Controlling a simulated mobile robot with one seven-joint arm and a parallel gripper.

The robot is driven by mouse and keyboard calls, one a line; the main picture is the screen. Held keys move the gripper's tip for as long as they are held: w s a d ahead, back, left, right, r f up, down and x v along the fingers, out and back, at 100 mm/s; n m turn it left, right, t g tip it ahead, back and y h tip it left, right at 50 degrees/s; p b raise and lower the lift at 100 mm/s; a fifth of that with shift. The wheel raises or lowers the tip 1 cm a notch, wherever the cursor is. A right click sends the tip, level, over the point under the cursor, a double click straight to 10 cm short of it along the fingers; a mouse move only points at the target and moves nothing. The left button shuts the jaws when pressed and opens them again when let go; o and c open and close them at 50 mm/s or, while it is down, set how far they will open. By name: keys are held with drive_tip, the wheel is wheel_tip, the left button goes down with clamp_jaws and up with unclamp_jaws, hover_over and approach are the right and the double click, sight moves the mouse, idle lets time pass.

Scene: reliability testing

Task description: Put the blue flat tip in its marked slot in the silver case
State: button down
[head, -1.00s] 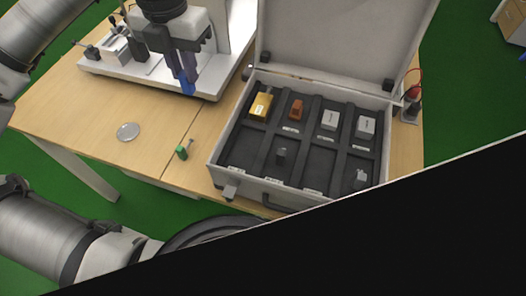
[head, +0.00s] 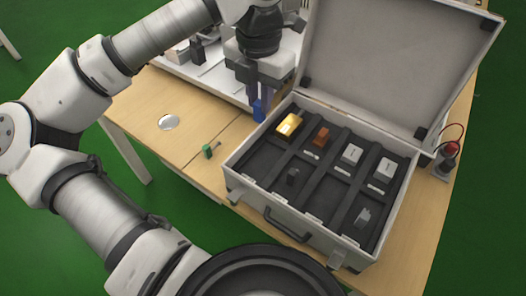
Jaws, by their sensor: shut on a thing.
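My gripper (head: 259,98) is shut on the blue flat tip (head: 258,111), which hangs below the fingers. It is over the table just left of the case's back left corner. The silver case (head: 232,178) stands open on the table with its lid (head: 395,65) raised at the back. Its dark inside is split into slots. The back row holds a yellow block (head: 289,124), an orange block (head: 321,136) and two grey blocks (head: 351,155) (head: 384,170). The front row holds a dark piece (head: 292,176) and a grey piece (head: 363,217). Small labels are too small to read.
A white fixture (head: 215,75) stands behind my gripper.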

wheel_tip(320, 180, down, 15)
drive_tip(key=p, duration=0.2)
drive_tip(key=shift+f+p, duration=0.15)
drive_tip(key=shift+p, duration=0.2)
drive_tip(key=shift+f, duration=0.35)
drive_tip(key=shift+f+b, duration=0.2)
drive_tip(key=shift+b, duration=0.15)
drive_tip(key=c, duration=1.3)
unclamp_jaws()
drive_tip(key=shift+r, duration=0.1)
drive_tip(key=shift+c, duration=0.2)
drive_tip(key=shift+r, duration=0.1)
